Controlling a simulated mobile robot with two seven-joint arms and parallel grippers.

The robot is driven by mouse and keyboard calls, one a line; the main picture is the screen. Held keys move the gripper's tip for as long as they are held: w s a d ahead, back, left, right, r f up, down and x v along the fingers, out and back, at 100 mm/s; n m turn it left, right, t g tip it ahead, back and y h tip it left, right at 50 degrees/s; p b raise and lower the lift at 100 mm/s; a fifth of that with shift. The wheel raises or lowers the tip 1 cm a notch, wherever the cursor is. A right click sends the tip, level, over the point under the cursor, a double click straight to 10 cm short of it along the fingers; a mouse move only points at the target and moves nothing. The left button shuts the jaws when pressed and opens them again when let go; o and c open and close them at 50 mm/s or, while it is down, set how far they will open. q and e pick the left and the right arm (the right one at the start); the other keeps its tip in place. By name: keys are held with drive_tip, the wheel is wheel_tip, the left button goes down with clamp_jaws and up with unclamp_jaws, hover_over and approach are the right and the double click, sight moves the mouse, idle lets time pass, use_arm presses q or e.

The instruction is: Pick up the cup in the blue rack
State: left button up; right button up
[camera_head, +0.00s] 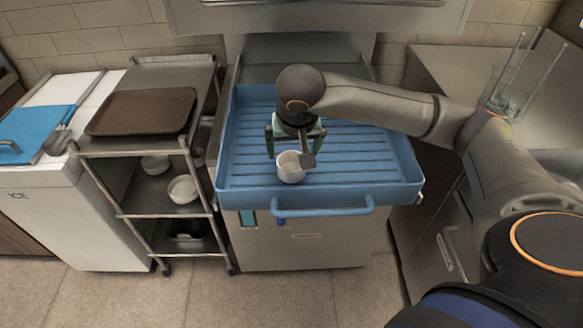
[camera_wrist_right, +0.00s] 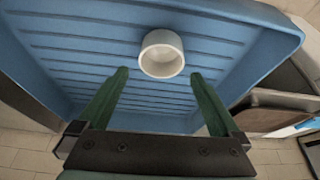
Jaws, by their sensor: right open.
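The white cup (camera_head: 290,168) stands in the blue rack (camera_head: 395,170) near its front edge, left of the rack's middle in the head view. In the right wrist view the cup (camera_wrist_right: 162,54) lies beyond the fingertips, with its round opening showing. The rack's ribbed floor (camera_wrist_right: 70,50) spreads around it. My right gripper (camera_head: 293,148) is over the rack at the cup, pointing down. In the right wrist view its two green fingers (camera_wrist_right: 160,78) are wide apart with nothing between them. Whether a finger touches the cup cannot be told. My left gripper is not in view.
A steel cart (camera_head: 140,210) to the left holds a brown tray (camera_head: 142,110) on top and white bowls (camera_head: 184,189) below. An ice bin (camera_head: 60,195) stands farther left. A clear container (camera_head: 510,97) stands on the right counter. The rest of the rack floor is empty.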

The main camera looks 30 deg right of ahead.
sight(292, 163)
drive_tip(key=x, duration=0.6)
drive_tip(key=shift+a+f+p, duration=0.15)
drive_tip(key=shift+f+p, duration=0.25)
drive_tip(key=shift+f, duration=0.05)
drive_tip(key=c, duration=1.2)
